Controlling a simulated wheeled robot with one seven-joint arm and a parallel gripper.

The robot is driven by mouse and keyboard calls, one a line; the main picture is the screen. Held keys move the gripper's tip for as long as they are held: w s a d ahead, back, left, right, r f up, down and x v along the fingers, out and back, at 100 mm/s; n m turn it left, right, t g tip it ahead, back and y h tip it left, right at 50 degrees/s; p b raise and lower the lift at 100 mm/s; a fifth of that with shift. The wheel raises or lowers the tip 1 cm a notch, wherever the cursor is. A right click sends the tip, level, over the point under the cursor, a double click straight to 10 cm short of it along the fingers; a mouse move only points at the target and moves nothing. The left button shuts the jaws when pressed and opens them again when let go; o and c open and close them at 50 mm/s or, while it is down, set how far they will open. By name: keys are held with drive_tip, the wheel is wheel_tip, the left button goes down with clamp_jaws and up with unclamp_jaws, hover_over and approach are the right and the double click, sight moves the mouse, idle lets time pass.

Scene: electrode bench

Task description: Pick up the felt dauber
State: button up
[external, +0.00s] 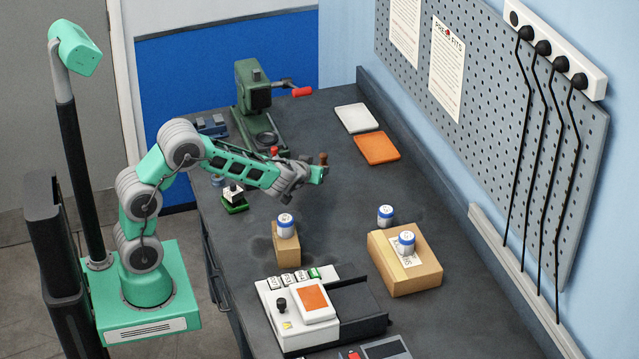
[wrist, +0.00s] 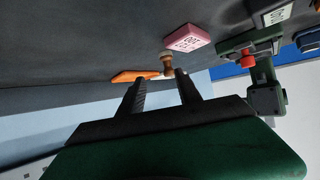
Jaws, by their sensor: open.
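A small brown wooden piece with a rounded knob (wrist: 167,60), which looks like the felt dauber's handle, shows just beyond my gripper's fingertips in the wrist view. In the external view a brown upright piece (external: 323,158) shows right at the gripper's end; its lower part is hidden. My gripper (external: 316,174) is over the middle of the bench. In the wrist view its two dark fingers (wrist: 160,80) are apart, with the brown knob in line with the gap. I cannot tell from these views whether the fingers reach around it.
A pink lettered block (wrist: 187,38) lies close by. An orange tray (external: 376,148) and a white tray (external: 356,118) lie behind. A green press (external: 254,100) stands at the back left. Cardboard boxes (external: 415,275) with blue-lidded jars (external: 285,225) and a white device (external: 285,325) stand in front.

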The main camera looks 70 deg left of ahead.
sight(323, 162)
drive_tip(key=w+a+f, duration=0.1)
drive_tip(key=a, duration=0.2)
drive_tip(key=w+a+f+y+p, duration=0.1)
drive_tip(key=w+a+f, duration=0.1)
drive_tip(key=w+a+f+y+p, duration=0.1)
drive_tip(key=w+a, duration=0.1)
drive_tip(key=a, duration=0.1)
drive_tip(key=shift+w+a+f+n, duration=0.15)
drive_tip(key=shift+a+f+n, duration=0.05)
drive_tip(key=shift+a+n, duration=0.2)
drive_tip(key=shift+w+a+f, duration=0.2)
drive_tip(key=shift+w, duration=0.05)
drive_tip(key=shift+c, duration=0.4)
clamp_jaws()
